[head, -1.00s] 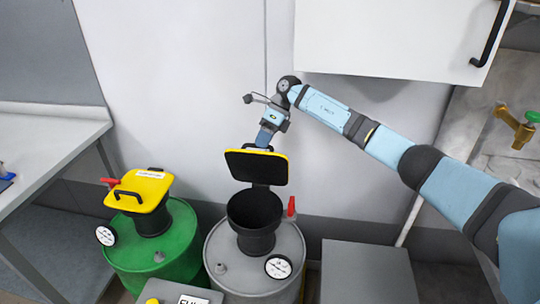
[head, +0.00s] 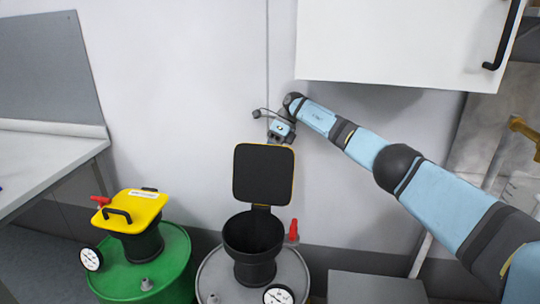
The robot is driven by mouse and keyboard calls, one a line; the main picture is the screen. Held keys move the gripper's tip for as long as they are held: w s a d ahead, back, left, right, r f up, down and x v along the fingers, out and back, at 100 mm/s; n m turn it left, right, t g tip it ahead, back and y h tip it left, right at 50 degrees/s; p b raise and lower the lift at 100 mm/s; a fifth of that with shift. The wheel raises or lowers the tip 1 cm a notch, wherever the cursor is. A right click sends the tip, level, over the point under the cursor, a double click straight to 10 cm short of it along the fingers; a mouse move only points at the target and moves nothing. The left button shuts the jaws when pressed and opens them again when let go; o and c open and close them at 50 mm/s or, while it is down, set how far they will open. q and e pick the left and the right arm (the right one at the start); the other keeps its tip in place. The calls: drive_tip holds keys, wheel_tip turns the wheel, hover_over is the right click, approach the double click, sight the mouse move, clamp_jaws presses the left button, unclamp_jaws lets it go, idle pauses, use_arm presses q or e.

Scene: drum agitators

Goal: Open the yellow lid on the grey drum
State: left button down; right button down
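The grey drum (head: 222,272) stands at the bottom centre of the head view with a black funnel (head: 253,236) on top. Its yellow lid (head: 263,175) stands raised, about upright, behind the open funnel mouth. I see its black underside and a thin yellow edge. My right arm comes in from the right, and its gripper (head: 279,143) is behind the top edge of the lid. The lid hides the fingers, so I cannot tell whether they are open or touch it. My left gripper is not in view.
A green drum (head: 175,262) with a shut yellow lid (head: 133,211) stands at the left. A red handle (head: 293,230) is beside the funnel. A white cabinet (head: 400,45) hangs above my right arm. A grey bench (head: 45,165) is at far left.

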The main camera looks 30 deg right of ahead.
drive_tip(key=shift+s+f, duration=0.1)
drive_tip(key=shift+f, duration=0.45)
drive_tip(key=c, duration=1.3)
unclamp_jaws()
drive_tip(key=shift+c, duration=0.2)
drive_tip(key=shift+o, duration=1.1)
drive_tip(key=shift+r, duration=0.1)
